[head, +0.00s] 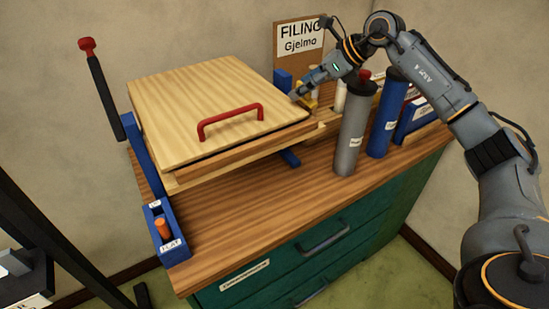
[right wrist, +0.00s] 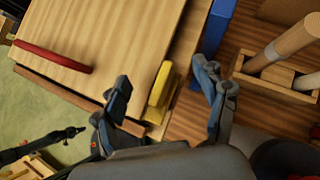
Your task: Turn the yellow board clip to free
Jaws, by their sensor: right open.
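The yellow board clip (right wrist: 160,92) sits at the edge of the pale wooden board (right wrist: 120,38) in the right wrist view. In the head view only a little of the clip (head: 313,101) shows, partly hidden by my right gripper (head: 297,95). My right gripper (right wrist: 162,74) is open, its two fingers on either side of the clip with gaps to it. I cannot tell how high the fingertips are above the clip. The clip lies along the board's edge and partly over it. My left gripper is not in view.
A red handle (head: 230,120) stands on the board. A grey canister (head: 353,130) and a blue canister (head: 385,120) stand close to my right forearm. A black lever with a red knob (head: 87,44) rises at left. The front-right benchtop (head: 300,190) is clear.

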